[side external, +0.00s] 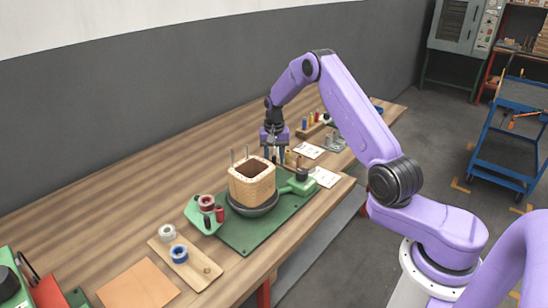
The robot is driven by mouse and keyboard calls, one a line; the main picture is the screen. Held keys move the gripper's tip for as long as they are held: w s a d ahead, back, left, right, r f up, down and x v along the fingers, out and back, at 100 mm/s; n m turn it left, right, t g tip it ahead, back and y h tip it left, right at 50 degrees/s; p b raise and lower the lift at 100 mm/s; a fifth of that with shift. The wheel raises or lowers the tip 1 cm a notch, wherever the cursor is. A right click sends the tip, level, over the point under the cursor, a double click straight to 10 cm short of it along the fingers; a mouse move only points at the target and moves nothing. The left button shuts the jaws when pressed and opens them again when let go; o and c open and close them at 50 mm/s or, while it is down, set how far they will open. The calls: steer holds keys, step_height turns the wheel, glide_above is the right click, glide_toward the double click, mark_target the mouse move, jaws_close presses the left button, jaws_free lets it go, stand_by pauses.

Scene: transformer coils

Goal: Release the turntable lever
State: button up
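The turntable (254,209) is a dark round dish on a green base plate (246,236). A square, hollow wooden coil former (251,187) stands upright on it, with thin upright rods at its back left. A green arm-like part with a dark round top (301,178) lies at the right end of the plate; I cannot tell for sure whether it is the turntable lever. My gripper (274,157) points down just behind the former, at the height of its top. Its two fingers look apart, with no clear object held. The former may hide what lies below the fingertips.
A green holder with red spools (207,204) stands left of the former. A wooden board with white and blue tape rolls (186,262) is at front left. White cards (325,177) and small coloured items lie at right and behind. The bench's back left is clear.

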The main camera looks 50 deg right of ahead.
step_height(320, 180, up, 17)
steer(key=shift+r, duration=0.2)
stand_by(0.7)
steer(key=shift+a, duration=0.1)
steer(key=s+a+r+n, duration=0.2)
steer(key=s+a+n, duration=0.35)
steer(key=a, duration=0.45)
steer(key=s+a+r+n, duration=0.1)
steer(key=s+a+n, duration=0.4)
steer(key=a, duration=0.6)
steer(key=s+f+n, duration=0.3)
steer(key=s+n, duration=0.8)
steer(key=s, duration=1.9)
steer(key=shift+a+f, duration=0.15)
